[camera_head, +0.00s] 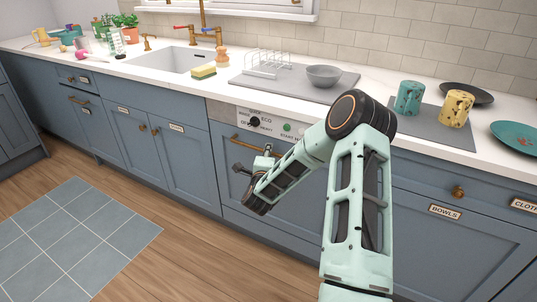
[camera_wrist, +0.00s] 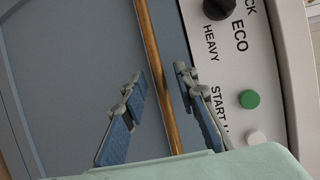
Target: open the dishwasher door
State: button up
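The dishwasher has a blue door (camera_head: 225,170) that stands shut, flush with the cabinets. Above it is a white control panel (camera_head: 292,130) with a black dial and a green button; the panel also shows in the wrist view (camera_wrist: 262,60). A brass bar handle (camera_head: 246,143) runs along the door's top edge. My gripper (camera_head: 252,160) is in front of the door at the handle. In the wrist view, my gripper (camera_wrist: 160,75) is open, with the handle (camera_wrist: 158,60) running between its two fingers. Neither finger clearly touches the bar. My forearm hides part of the door and panel.
The counter above holds a sponge (camera_head: 204,71), a grey bowl (camera_head: 323,76), a dish rack (camera_head: 268,66) and two patterned cups, teal (camera_head: 409,98) and yellow (camera_head: 456,108). Cabinets flank the dishwasher. The wooden floor in front is clear, with a blue tiled mat (camera_head: 75,240) at left.

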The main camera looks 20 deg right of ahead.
jog(key=shift+x, duration=0.8)
jog(key=shift+c, duration=0.3)
grip_shut()
